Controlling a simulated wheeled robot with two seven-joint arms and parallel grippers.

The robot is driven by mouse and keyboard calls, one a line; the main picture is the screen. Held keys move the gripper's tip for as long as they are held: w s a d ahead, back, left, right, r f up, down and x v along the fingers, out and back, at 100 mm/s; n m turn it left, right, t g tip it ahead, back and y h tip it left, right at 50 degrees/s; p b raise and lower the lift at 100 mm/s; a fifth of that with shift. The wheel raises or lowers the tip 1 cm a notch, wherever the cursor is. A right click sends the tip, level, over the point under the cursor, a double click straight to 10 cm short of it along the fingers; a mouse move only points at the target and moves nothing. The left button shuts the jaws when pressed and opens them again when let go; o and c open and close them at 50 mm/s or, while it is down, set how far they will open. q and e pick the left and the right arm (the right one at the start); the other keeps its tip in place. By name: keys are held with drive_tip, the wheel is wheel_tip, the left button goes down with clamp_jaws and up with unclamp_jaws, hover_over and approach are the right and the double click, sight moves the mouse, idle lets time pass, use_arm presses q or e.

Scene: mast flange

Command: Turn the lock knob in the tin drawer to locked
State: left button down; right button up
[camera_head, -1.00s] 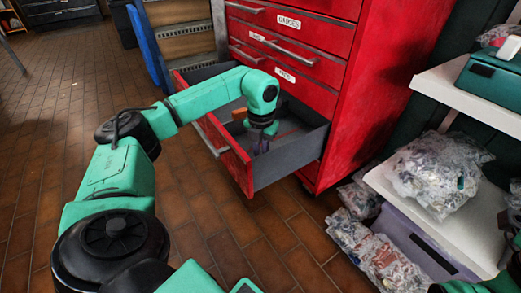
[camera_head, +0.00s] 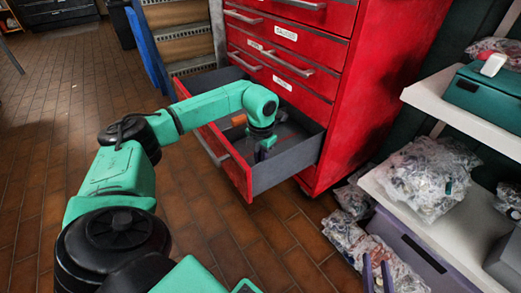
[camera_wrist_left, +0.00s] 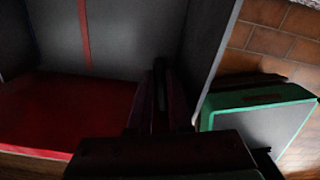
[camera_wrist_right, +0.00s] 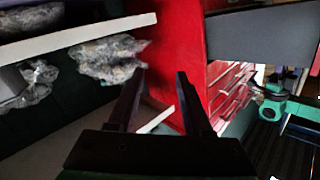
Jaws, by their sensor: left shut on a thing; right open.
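The open red drawer (camera_head: 238,166) has grey inner walls and juts out low on the red cabinet. My left gripper (camera_head: 263,151) reaches down inside it, near the front right side. In the left wrist view, my left gripper (camera_wrist_left: 160,95) is shut on a dark, narrow thing, which fits the lock knob. The knob's shape and its turned position are hidden by the fingers and shadow. My right gripper (camera_head: 378,268) is at the bottom right of the head view, outside the drawer. In the right wrist view, it (camera_wrist_right: 161,74) is open and empty.
An orange thing (camera_head: 239,119) lies in the drawer behind my arm. Closed drawers (camera_head: 285,62) are above. At right, a white shelf (camera_head: 465,112) holds a green case (camera_head: 487,97), with bagged parts (camera_head: 425,178) and a purple bin (camera_head: 412,250) below. The tiled floor at left is clear.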

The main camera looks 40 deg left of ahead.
use_arm(q)
drive_tip(key=shift+r+m+p, duration=0.15)
drive_tip(key=shift+m+p, duration=0.25)
drive_tip(key=shift+p, duration=0.05)
drive_tip(key=shift+d+m+p, duration=0.15)
drive_tip(key=shift+m+p, duration=0.6)
drive_tip(key=shift+m, duration=0.15)
use_arm(e)
drive_tip(key=s+f+g, duration=0.3)
drive_tip(key=s+f, duration=0.3)
drive_tip(key=shift+s+a, duration=0.2)
drive_tip(key=shift+s, duration=0.2)
drive_tip(key=shift+r+g, duration=0.2)
drive_tip(key=shift+g, duration=0.1)
use_arm(q)
drive_tip(key=c, duration=0.8)
unclamp_jaws()
drive_tip(key=shift+c, duration=0.2)
drive_tip(key=shift+d, duration=0.1)
drive_tip(key=shift+f, duration=0.2)
